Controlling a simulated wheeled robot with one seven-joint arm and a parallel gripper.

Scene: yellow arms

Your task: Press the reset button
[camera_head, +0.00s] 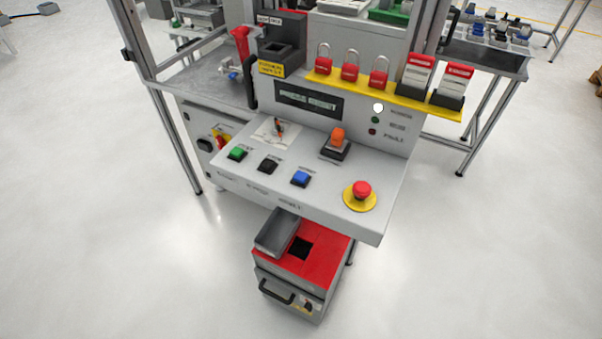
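A grey sloped control panel (225,184) stands in the middle of the view. On it, from left to right, are a green button (237,153), a black button (268,165) and a blue button (300,178), each on a dark square base. The labels by the buttons are too small to read, so I cannot confirm by text which one is reset. A red mushroom button (361,189) sits on a yellow disc at the right. My gripper is not in view.
An orange knob (337,136) on a dark base and a small lever (279,128) stand behind the buttons. Above are a display (308,101) and a yellow shelf (410,101) with red padlocks and tags. A red-topped cart (318,262) stands below. The floor in front is clear.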

